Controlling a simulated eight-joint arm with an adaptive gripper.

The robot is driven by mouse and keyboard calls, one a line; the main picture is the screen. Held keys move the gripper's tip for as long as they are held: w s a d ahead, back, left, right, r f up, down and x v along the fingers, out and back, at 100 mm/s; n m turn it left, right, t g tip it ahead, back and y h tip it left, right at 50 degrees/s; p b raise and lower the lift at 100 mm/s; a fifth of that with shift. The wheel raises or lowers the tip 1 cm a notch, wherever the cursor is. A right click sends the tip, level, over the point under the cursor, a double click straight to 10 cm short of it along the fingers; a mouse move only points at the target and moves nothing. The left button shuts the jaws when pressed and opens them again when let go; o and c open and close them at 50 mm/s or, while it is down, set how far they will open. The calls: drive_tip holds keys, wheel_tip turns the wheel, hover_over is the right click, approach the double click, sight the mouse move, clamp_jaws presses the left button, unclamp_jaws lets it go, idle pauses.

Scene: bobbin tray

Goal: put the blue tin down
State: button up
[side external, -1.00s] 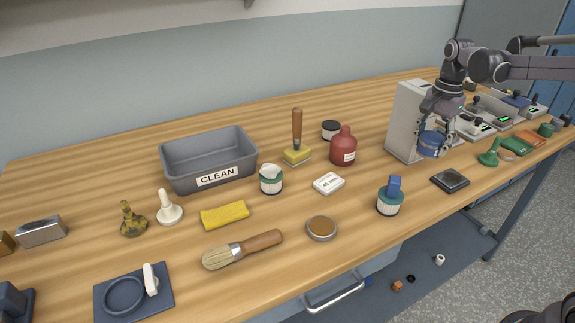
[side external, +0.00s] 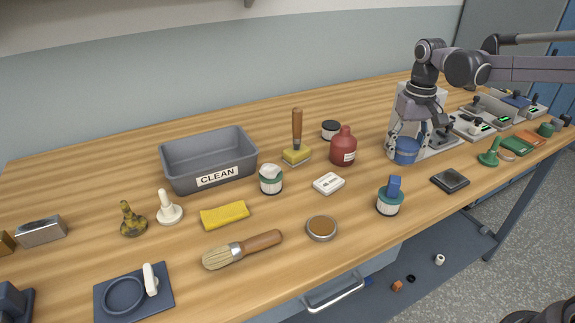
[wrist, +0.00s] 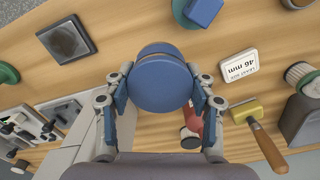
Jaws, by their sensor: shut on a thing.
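The blue tin (side external: 405,151) is a short round tin held upright or nearly so between the two fingers of my gripper (side external: 406,146). In the wrist view the tin's round blue top (wrist: 160,80) fills the space between the fingers, and my gripper (wrist: 159,92) presses it from both sides. A tan edge shows along the tin's far rim. The tin is beside the grey upright machine, to the right of the red bottle. I cannot tell whether its underside touches the bench.
The red bottle (side external: 343,147) stands close to the left of the tin. The grey machine (side external: 436,146) is behind and right. Bare wood lies in front of the tin.

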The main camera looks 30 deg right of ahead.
drive_tip(key=shift+a, duration=0.2)
drive_tip(key=s+d+m, duration=0.2)
drive_tip(key=d+m, duration=0.9)
drive_tip(key=m, duration=0.1)
drive_tip(key=shift+r, duration=0.4)
drive_tip(key=shift+a, duration=0.1)
drive_tip(key=w+a+f, duration=0.2)
drive_tip(key=a, duration=0.1)
drive_tip(key=w+a+f, duration=0.2)
drive_tip(key=w, duration=0.1)
drive_tip(key=w+a+f, duration=0.2)
drive_tip(key=a+f, duration=0.1)
drive_tip(key=shift+w+a, duration=0.25)
drive_tip(key=shift+a, duration=0.05)
drive_tip(key=shift+a+f, duration=0.1)
drive_tip(key=shift+f, duration=1.75)
